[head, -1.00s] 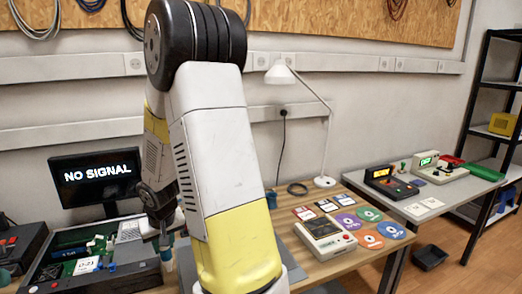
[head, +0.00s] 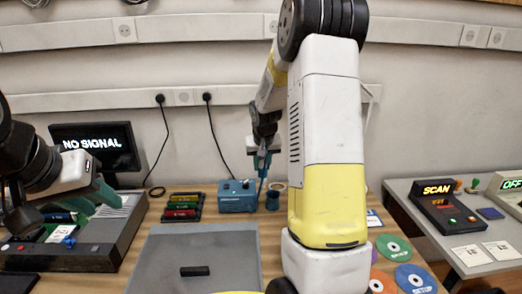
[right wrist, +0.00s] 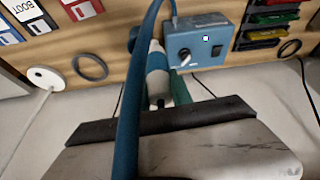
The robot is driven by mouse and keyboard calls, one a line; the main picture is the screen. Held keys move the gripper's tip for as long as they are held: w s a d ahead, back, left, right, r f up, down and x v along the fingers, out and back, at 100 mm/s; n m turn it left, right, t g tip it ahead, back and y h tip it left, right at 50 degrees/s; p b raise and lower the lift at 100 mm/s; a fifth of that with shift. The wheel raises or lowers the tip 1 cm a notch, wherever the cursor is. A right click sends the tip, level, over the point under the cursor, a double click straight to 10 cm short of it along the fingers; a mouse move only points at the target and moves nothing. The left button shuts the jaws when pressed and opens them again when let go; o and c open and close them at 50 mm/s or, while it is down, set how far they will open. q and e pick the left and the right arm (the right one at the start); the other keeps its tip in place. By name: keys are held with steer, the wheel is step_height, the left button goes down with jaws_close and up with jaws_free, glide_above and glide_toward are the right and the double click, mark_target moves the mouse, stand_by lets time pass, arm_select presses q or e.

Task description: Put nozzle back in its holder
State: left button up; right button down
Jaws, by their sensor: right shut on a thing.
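My right gripper (head: 263,158) is shut on the nozzle (head: 262,170), above the back of the wooden desk. The nozzle, with a white and blue handle, points down beside the blue station (head: 237,196). A small blue cup-like holder (head: 272,201) stands just right of the station; the nozzle's lower end is close to it, and I cannot tell whether they touch. The right wrist view shows the nozzle (right wrist: 157,72) by a green finger, with the blue hose crossing in front. My left gripper (head: 98,194) is over the electronics unit at left; its jaw opening is unclear.
A grey mat (head: 200,255) with a small black bar (head: 195,271) lies in front. A rack of coloured pieces (head: 183,207) stands left of the station. Discs (head: 394,248) lie at right, partly behind my arm. A monitor (head: 96,147) stands at back left.

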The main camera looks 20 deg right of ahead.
step_height(320, 180, up, 2)
glide_above(273, 200)
steer(key=w, duration=0.3)
steer(key=d+m, duration=0.1)
step_height(273, 200, down, 7)
steer(key=shift+w+f, duration=0.15)
steer(key=shift+w, duration=0.05)
steer(key=shift+s+f, duration=0.1)
steer(key=shift+f, duration=0.05)
stand_by(1.8)
steer(key=shift+f, duration=2.5)
steer(key=shift+f, duration=0.75)
steer(key=c, duration=1.1)
jaws_free()
steer(key=shift+o, duration=0.2)
